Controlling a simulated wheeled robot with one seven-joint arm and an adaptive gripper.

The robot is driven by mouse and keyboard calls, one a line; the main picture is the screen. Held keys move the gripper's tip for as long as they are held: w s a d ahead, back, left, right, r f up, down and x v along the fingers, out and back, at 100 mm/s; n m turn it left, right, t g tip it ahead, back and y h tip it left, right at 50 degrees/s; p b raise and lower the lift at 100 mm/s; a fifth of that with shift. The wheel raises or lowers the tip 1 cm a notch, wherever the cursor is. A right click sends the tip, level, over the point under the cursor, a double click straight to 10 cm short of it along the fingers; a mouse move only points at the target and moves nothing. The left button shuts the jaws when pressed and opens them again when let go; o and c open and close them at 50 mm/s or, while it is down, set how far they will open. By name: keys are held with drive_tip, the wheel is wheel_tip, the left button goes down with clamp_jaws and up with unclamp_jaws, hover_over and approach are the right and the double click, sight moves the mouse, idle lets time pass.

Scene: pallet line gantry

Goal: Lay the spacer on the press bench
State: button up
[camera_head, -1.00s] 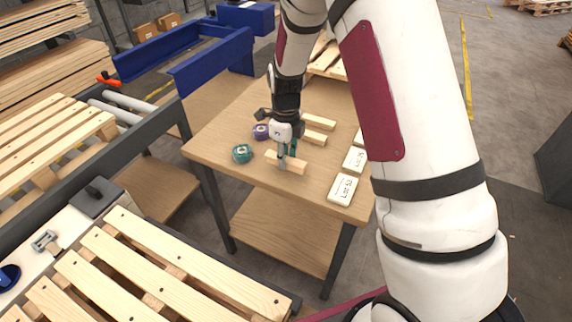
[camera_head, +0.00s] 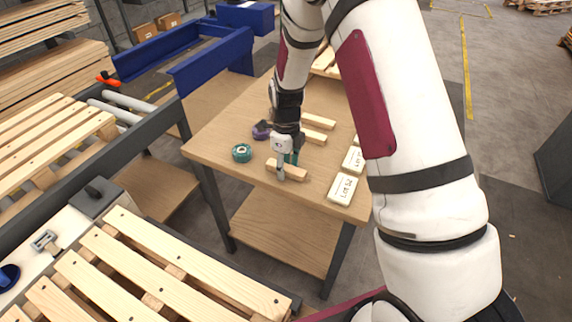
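A short light-wood block, which I take as the spacer (camera_head: 299,174), is at the near part of the wooden-topped bench (camera_head: 235,120). My gripper (camera_head: 286,169) points down over it, one grey finger on the near side and the other partly hidden behind. The fingers look closed around the block's middle. I cannot tell whether the block touches the bench top or hangs just above it. Two similar wood blocks (camera_head: 313,136) (camera_head: 318,121) lie farther back on the same top. Nothing in view marks this bench as the press bench.
A teal round roll (camera_head: 242,152) and a purple one (camera_head: 261,131) lie left of my gripper. White lettered plates (camera_head: 342,189) (camera_head: 354,159) line the right side. A conveyor with slatted pallets (camera_head: 150,270) stands left and in front. The bench's front left top is clear.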

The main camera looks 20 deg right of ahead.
sight(286, 167)
wheel_tip(286, 167, up, 12)
drive_tip(key=shift+r, duration=0.2)
idle(0.4)
drive_tip(key=s+r+n+t, duration=0.2)
drive_tip(key=s+r+n, duration=1.1)
drive_tip(key=s+r, duration=0.25)
drive_tip(key=s+r+n+t, duration=0.1)
drive_tip(key=s+r+n, duration=0.1)
drive_tip(key=s+n, duration=1.2)
drive_tip(key=shift+s+d+t, duration=0.15)
drive_tip(key=shift+s+t, duration=0.15)
drive_tip(key=shift+s, duration=0.9)
drive_tip(key=shift+r, duration=0.1)
